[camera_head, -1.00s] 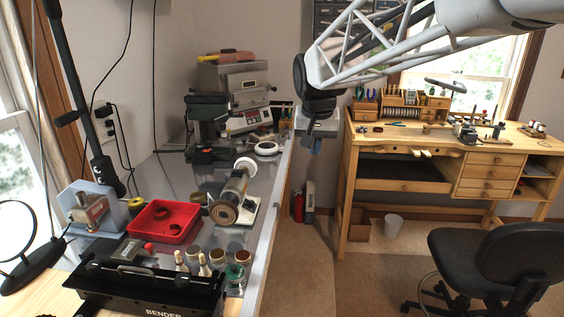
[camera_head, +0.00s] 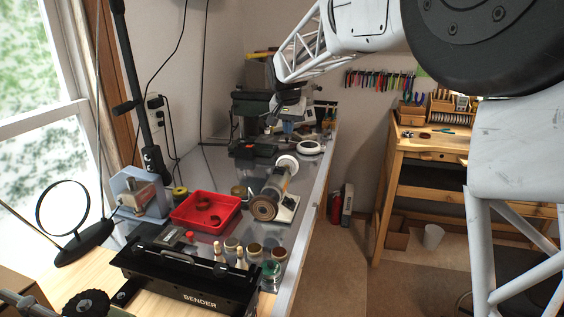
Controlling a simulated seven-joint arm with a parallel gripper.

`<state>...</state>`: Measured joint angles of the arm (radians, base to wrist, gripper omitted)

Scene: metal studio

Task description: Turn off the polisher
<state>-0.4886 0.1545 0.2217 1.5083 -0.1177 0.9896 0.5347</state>
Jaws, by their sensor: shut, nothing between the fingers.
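The polisher (camera_head: 271,188) stands on the grey bench top, right of the red tray. It has a cylindrical motor body, a brown disc wheel at its near end and a white wheel at its far end. Its pale base (camera_head: 289,207) shows at its right side; the switch is too small to make out. My gripper (camera_head: 289,127) is shut and empty. It hangs beyond the polisher, over the back part of the bench, apart from the polisher. Its fingertips are small and partly unclear in this view.
A red tray (camera_head: 228,206) sits left of the polisher. Several jars and brushes stand in front, behind the black bender (camera_head: 182,283). A green-and-black machine (camera_head: 250,105) and a round white dish (camera_head: 310,148) are near my gripper. The wooden workbench (camera_head: 416,150) stands at right.

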